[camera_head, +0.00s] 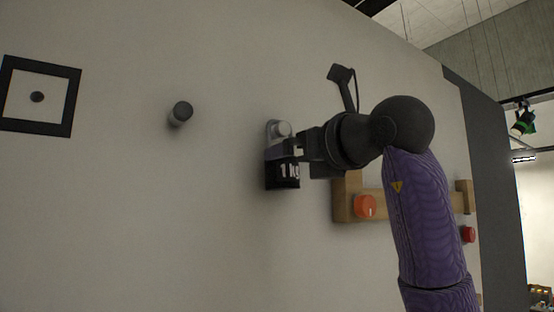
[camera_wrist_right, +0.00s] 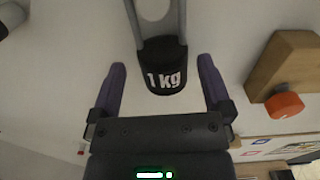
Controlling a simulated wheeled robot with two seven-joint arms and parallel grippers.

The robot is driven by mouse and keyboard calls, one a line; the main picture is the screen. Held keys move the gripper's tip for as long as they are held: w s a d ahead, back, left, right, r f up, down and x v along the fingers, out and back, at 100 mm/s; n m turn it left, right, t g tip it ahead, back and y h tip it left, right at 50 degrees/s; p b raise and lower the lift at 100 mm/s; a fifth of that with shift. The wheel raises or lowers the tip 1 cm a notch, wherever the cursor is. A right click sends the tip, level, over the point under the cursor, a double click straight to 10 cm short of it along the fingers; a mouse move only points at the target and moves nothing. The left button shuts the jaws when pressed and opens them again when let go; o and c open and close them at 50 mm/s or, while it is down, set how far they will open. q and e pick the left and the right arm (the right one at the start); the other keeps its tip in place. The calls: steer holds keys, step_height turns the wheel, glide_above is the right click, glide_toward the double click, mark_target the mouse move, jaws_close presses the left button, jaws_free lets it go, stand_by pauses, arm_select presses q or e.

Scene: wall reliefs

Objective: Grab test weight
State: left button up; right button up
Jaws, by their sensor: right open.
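The test weight (camera_wrist_right: 164,78) is a black block marked "1 kg" with a grey loop handle (camera_wrist_right: 181,22). It hangs by the handle from a light round peg (camera_wrist_right: 152,8) on the wall. In the head view the weight (camera_head: 283,183) is partly hidden by my right gripper (camera_head: 284,153). In the wrist view my right gripper (camera_wrist_right: 162,82) is open, with one purple finger on each side of the weight's lower part. Gaps show between the fingers and the weight. My left gripper is not in view.
A grey peg (camera_head: 181,113) sticks out of the wall to the left, with a black framed square (camera_head: 40,97) farther left. A wooden bracket (camera_head: 345,199) with an orange knob (camera_head: 365,206) is right of the weight, and a red knob (camera_head: 468,235) beyond. The wall below is clear.

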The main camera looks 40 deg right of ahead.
mark_target(292, 157)
steer(key=w, duration=0.1)
steer(key=w+p, duration=0.1)
steer(key=w, duration=0.2)
steer(key=shift+w+d, duration=0.2)
steer(key=shift+d, duration=0.2)
steer(key=shift+w, duration=0.3)
steer(key=shift+s+a, duration=0.1)
steer(key=shift+s, duration=0.25)
steer(key=shift+w+f, duration=0.1)
steer(key=shift+w, duration=0.05)
steer(key=c, duration=0.4)
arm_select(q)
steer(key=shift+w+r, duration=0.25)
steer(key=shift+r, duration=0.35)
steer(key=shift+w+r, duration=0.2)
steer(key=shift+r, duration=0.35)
arm_select(e)
jaws_close()
